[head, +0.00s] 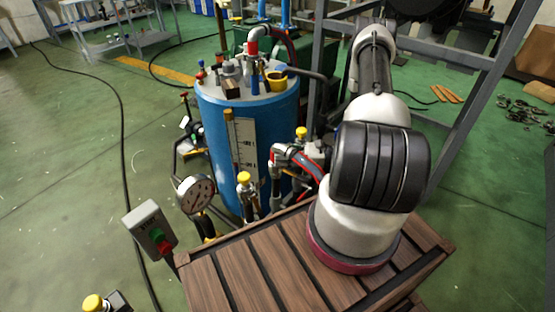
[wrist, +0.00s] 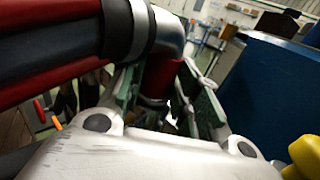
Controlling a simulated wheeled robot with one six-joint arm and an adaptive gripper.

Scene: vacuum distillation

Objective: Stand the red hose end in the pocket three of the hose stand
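The red hose end (wrist: 162,76) is a red collar below a silver elbow (wrist: 168,36), with a thick dark, red-striped hose running left. My gripper (wrist: 163,90) has its green-padded fingers on both sides of the collar and looks shut on it; the contact at the right finger is not clear. In the head view the hose end (head: 274,157) is in front of the blue tank, left of my arm, and the hose (head: 312,167) passes behind the arm. My gripper is mostly hidden there. I cannot make out the hose stand or pocket three in either view.
The blue tank (head: 215,130) stands close behind. Yellow-topped valves (head: 244,178) and a pressure gauge (head: 196,194) crowd its front. A grey button box (head: 148,228) is at left. A yellow knob (wrist: 304,155) is close beside my gripper. Green floor is open at left.

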